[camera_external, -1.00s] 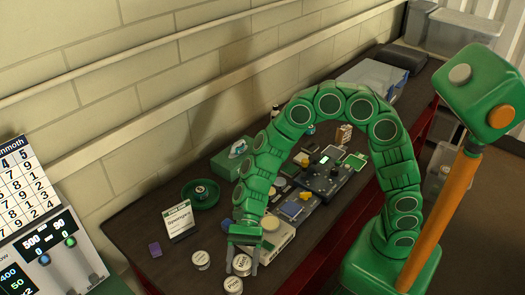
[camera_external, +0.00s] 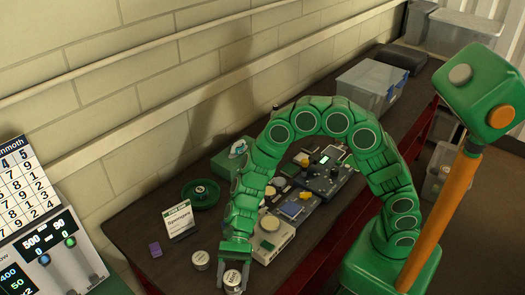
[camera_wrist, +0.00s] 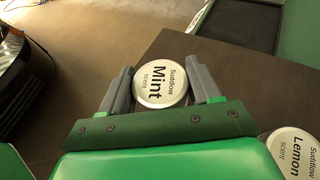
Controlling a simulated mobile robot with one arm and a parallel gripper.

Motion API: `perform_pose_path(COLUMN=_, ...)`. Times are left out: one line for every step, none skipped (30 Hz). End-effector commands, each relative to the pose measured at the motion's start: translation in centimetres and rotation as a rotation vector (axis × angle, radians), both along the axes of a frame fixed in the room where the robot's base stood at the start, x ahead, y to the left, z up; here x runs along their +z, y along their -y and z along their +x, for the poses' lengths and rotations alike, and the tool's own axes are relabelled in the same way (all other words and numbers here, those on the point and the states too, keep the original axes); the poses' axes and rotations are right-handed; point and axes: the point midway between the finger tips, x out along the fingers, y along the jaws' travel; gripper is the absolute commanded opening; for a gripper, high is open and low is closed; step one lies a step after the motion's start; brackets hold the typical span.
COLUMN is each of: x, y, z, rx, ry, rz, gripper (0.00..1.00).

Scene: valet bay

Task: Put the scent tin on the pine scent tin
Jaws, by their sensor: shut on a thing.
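The scent tin in my gripper is a round, white-lidded tin labelled "Mint" (camera_wrist: 161,84); it also shows in the external view (camera_external: 233,276). My gripper (camera_wrist: 163,92) is shut on its sides, with one finger at each side, and points down near the front left end of the table (camera_external: 236,268). The pine scent tin cannot be made out now; the mint tin covers the area where it stood. I cannot tell whether the two tins touch.
A lemon scent tin (camera_wrist: 294,152) stands close by, also in the external view (camera_external: 200,260). Nearby are a sign card (camera_external: 180,219), a purple block (camera_external: 155,249), a green round dish (camera_external: 201,193) and a pale box (camera_external: 272,240). The table's edge is near the gripper.

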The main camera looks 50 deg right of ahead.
Motion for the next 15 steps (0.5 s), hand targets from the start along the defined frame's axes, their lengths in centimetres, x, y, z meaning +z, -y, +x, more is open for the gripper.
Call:
perform_pose_path(x=-0.02, y=-0.01, z=0.01, rx=0.000, ry=0.000, rz=0.000, gripper=0.31)
perform_pose_path(x=-0.01, y=-0.01, z=0.01, rx=0.000, ry=0.001, rz=0.001, gripper=0.31)
perform_pose_path(x=0.01, y=-0.01, z=0.01, rx=0.000, ry=0.001, rz=0.001, gripper=0.31)
perform_pose_path(x=0.01, y=-0.01, z=0.01, rx=0.000, ry=0.001, rz=0.001, gripper=0.31)
perform_pose_path(x=0.01, y=-0.01, z=0.01, rx=0.000, ry=0.001, rz=0.001, gripper=0.31)
perform_pose_path(x=0.00, y=0.00, z=0.00, rx=0.000, ry=0.001, rz=0.001, gripper=0.31)
perform_pose_path(x=-0.04, y=-0.01, z=0.00, rx=0.000, ry=0.001, rz=0.001, gripper=0.31)
perform_pose_path(x=-0.10, y=0.00, z=0.00, rx=0.000, ry=0.001, rz=0.001, gripper=0.31)
perform_pose_path(x=-0.20, y=0.00, z=-0.01, rx=0.000, ry=0.000, rz=0.000, gripper=0.31)
perform_pose_path(x=-0.28, y=-0.01, z=-0.02, rx=0.001, ry=0.000, rz=0.000, gripper=0.31)
perform_pose_path(x=-0.32, y=0.00, z=-0.02, rx=0.001, ry=0.000, rz=0.000, gripper=0.64)
perform_pose_path(x=-0.29, y=0.01, z=-0.02, rx=0.001, ry=0.000, rz=0.000, gripper=0.70)
perform_pose_path(x=-0.28, y=0.01, z=-0.02, rx=0.001, ry=0.000, rz=0.000, gripper=0.74)
perform_pose_path(x=-0.28, y=0.01, z=0.00, rx=0.000, ry=0.001, rz=0.001, gripper=0.79)
perform_pose_path(x=-0.28, y=0.01, z=0.00, rx=0.000, ry=0.001, rz=0.001, gripper=0.85)
